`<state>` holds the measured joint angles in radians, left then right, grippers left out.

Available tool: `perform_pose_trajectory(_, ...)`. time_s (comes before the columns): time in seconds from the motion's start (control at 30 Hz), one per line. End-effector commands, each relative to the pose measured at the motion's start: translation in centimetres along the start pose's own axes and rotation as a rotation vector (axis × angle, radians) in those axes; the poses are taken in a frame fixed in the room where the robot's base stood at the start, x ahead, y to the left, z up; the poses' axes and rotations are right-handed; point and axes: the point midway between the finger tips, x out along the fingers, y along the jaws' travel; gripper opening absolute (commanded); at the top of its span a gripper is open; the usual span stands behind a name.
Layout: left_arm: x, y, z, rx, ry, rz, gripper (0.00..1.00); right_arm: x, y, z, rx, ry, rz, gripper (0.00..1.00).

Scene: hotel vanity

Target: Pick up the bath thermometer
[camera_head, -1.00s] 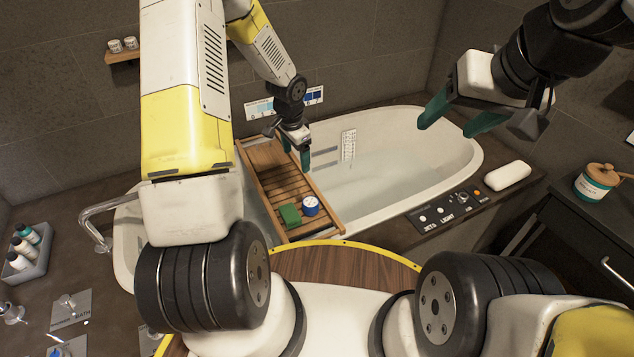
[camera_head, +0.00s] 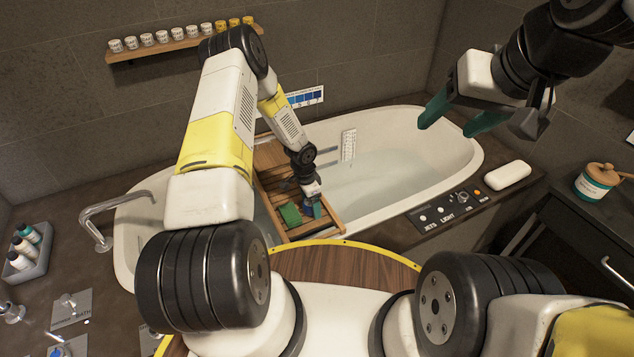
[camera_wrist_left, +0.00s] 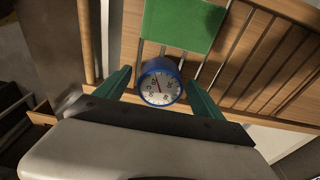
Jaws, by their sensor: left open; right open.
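The bath thermometer is a blue round body with a white dial and a dark needle; it shows in the left wrist view (camera_wrist_left: 160,84), on the wooden bath tray (camera_head: 270,158). My left gripper (camera_head: 311,207) is open, low over the tray's near end. In the left wrist view its green fingers (camera_wrist_left: 160,92) stand on either side of the thermometer, which lies between them. Whether they touch it cannot be told. In the head view the gripper mostly hides the thermometer. My right gripper (camera_head: 455,118) is open and empty, held high at the right.
A green block (camera_head: 290,215) lies on the tray just left of the thermometer. The tray spans the water-filled bathtub (camera_head: 462,150). A tap (camera_head: 100,215) stands at the left, and a control panel (camera_head: 447,209) and white soap-like bar (camera_head: 508,175) are on the right rim.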

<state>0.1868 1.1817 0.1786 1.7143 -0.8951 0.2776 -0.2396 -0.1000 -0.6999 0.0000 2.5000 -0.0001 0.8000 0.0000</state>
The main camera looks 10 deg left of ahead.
Motion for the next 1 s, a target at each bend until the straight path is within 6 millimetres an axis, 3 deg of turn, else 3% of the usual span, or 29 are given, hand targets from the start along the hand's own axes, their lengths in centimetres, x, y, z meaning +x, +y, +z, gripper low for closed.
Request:
perform_pose_trajectory(0.27, 0.48, -0.05, -0.01, 0.001, 0.000, -0.001, 0.79, 0.00, 0.00, 0.00, 0.000, 0.000, 0.000, 0.61)
perform_pose_trajectory(0.37, 0.47, -0.04, -0.01, 0.001, 0.000, -0.001, 0.63, 0.00, 0.00, 0.00, 0.000, 0.000, 0.000, 0.61)
perform_pose_trajectory(0.63, 0.45, -0.05, -0.01, 0.001, 0.000, -0.001, 0.10, 0.00, 0.00, 0.00, 0.000, 0.000, 0.000, 0.61)
perform_pose_trajectory(1.0, -0.10, -0.09, -0.12, 0.000, 0.001, -0.002, 0.10, 0.00, 0.00, 0.00, 0.000, 0.000, 0.000, 0.61)
